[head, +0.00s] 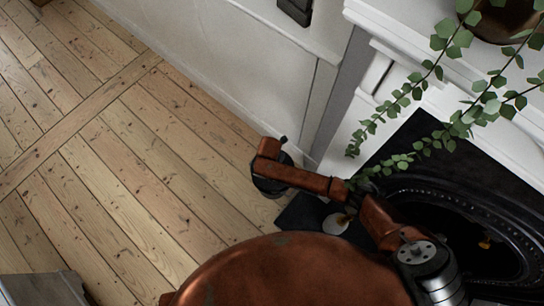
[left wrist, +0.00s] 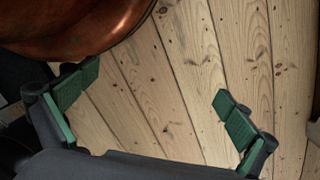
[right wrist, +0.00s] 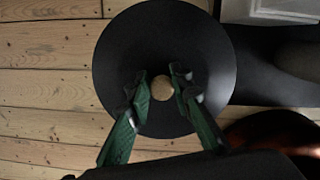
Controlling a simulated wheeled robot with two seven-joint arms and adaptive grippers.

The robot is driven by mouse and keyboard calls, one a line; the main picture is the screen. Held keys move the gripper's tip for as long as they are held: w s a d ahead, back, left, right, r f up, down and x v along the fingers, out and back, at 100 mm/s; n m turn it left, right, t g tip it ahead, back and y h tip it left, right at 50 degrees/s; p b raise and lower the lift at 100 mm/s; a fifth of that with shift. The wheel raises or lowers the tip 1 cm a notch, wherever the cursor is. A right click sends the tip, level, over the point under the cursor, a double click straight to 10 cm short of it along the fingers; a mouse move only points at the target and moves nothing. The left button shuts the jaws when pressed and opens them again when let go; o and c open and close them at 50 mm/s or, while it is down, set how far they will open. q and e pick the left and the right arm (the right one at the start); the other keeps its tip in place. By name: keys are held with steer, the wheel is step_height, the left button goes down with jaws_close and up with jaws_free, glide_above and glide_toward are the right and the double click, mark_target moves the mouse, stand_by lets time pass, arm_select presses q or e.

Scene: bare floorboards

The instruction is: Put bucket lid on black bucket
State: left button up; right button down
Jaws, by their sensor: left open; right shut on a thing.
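In the right wrist view, the bucket lid (right wrist: 125,60) is a flat, round black disc with a small tan knob (right wrist: 162,88) at its middle. My right gripper (right wrist: 160,80) is shut on this knob, one green-padded finger on each side, and the disc lies above the floorboards in the picture. My left gripper (left wrist: 155,84) is open and empty, its fingers wide apart over bare floorboards. I cannot make out the black bucket in any view. I cannot clearly make out either gripper in the head view.
A black fireplace (head: 400,150) with a white surround (head: 345,130) stands at the right. Leafy trailing stems (head: 450,120) hang in front of it. A white wall (head: 210,55) runs along the back. The floorboards (head: 130,170) at the left are mostly clear.

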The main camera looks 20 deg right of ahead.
steer(key=shift+d+f+b, duration=0.1)
steer(key=shift+f+b, duration=0.6)
steer(key=shift+f, duration=0.45)
steer(key=shift+f+b, duration=0.95)
steer(key=shift+b, duration=0.15)
arm_select(q)
steer(key=shift+t+h, duration=0.5)
steer(key=shift+t, duration=0.3)
steer(key=shift+w+d+r, duration=0.7)
steer(key=shift+w+d, duration=0.15)
steer(key=shift+w, duration=0.15)
steer(key=shift+w+d+r, duration=0.7)
steer(key=shift+w+d, duration=0.15)
steer(key=shift+w, duration=0.1)
arm_select(e)
steer(key=shift+f, duration=0.75)
arm_select(q)
steer(key=shift+w+r, duration=0.15)
steer(key=shift+r, duration=0.35)
arm_select(e)
steer(key=shift+w+f, duration=0.1)
arm_select(q)
steer(key=shift+f, duration=0.35)
arm_select(e)
steer(key=shift+f, duration=0.8)
steer(key=c, duration=1.7)
jaws_free()
steer(key=shift+o, duration=0.2)
